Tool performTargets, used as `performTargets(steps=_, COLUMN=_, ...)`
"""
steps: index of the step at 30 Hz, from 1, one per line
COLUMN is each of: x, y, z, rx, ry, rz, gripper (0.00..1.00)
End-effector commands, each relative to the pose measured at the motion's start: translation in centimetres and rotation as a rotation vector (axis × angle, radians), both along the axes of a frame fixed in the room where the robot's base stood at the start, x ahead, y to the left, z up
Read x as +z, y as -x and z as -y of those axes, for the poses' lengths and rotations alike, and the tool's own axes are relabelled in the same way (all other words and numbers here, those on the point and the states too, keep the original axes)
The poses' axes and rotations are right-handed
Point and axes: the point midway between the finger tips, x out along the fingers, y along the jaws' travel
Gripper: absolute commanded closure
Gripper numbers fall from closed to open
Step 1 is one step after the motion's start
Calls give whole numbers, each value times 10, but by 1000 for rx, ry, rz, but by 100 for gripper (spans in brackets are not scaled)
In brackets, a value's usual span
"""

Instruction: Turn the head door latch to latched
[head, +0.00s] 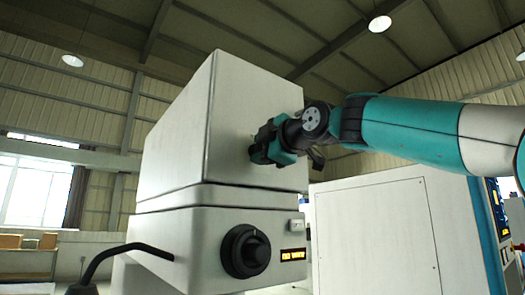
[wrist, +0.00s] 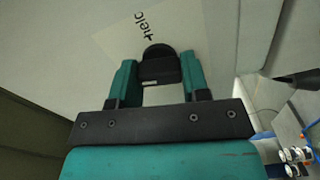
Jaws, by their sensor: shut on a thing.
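The head door latch (wrist: 158,55) is a black piece with a rounded end on a pale panel in the wrist view. My gripper (wrist: 160,78) has its teal fingers on either side of the latch and is shut on it. A paper label (wrist: 130,35) with partly visible dark lettering lies beside the latch. In the head view my gripper (head: 268,150) is against the front face of the tall white machine head (head: 225,120). The latch is hidden behind my gripper there, and I cannot tell its angle against any latched mark.
Below the head, a white housing (head: 200,245) carries a black round dial (head: 246,251) and a small amber display (head: 293,255). A black curved hose (head: 120,250) stands at the lower left. A large white cabinet (head: 375,240) is to the right, below my arm.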

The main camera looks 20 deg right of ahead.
Motion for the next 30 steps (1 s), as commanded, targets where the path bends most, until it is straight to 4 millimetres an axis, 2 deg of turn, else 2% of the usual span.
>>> performTargets(steps=30, x=-1, y=-1, z=1, rx=-3, ry=-911, rz=-299, gripper=81)
